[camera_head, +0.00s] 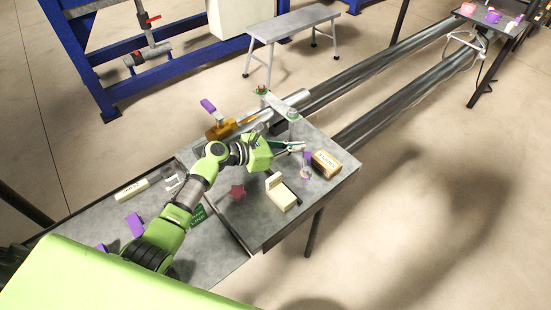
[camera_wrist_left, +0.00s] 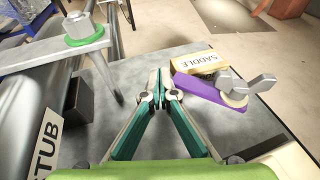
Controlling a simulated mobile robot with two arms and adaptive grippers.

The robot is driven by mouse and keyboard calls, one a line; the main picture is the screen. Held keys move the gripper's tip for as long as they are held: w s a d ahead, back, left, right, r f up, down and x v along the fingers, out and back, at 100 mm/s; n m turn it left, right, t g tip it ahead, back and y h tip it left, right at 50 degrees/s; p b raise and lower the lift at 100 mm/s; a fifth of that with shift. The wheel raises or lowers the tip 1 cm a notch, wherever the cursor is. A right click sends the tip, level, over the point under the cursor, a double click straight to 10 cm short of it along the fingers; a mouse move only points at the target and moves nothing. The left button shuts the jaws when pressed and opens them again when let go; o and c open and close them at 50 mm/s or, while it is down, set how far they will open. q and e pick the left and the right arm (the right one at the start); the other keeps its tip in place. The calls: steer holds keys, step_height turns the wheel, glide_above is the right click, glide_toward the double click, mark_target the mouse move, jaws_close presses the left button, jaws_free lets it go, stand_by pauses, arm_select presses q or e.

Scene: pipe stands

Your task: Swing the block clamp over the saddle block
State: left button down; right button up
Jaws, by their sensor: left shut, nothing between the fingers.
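The saddle block (camera_head: 326,164), a tan block, sits near the right edge of the grey table. The wrist view shows its SADDLE label (camera_wrist_left: 199,62). A purple arm with a metal wing nut, which looks like the block clamp (camera_head: 307,156), is at the block's left side in the head view. In the left wrist view the clamp (camera_wrist_left: 208,92) runs along the block's near side; I cannot tell whether it overlaps the top. My left gripper (camera_head: 302,147), with green fingers, is shut and empty, left of the clamp. Its tips (camera_wrist_left: 159,72) appear apart from clamp and block. My right gripper is not in view.
A grey strap with green nuts (camera_head: 277,104) crosses the pipe end behind my gripper. Long pipes (camera_head: 385,72) run back right.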

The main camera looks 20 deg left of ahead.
arm_select(q)
steer(key=shift+w+d+p, duration=0.3)
steer(key=shift+d, duration=0.5)
steer(key=shift+w+d, duration=0.1)
steer(key=shift+d, duration=0.05)
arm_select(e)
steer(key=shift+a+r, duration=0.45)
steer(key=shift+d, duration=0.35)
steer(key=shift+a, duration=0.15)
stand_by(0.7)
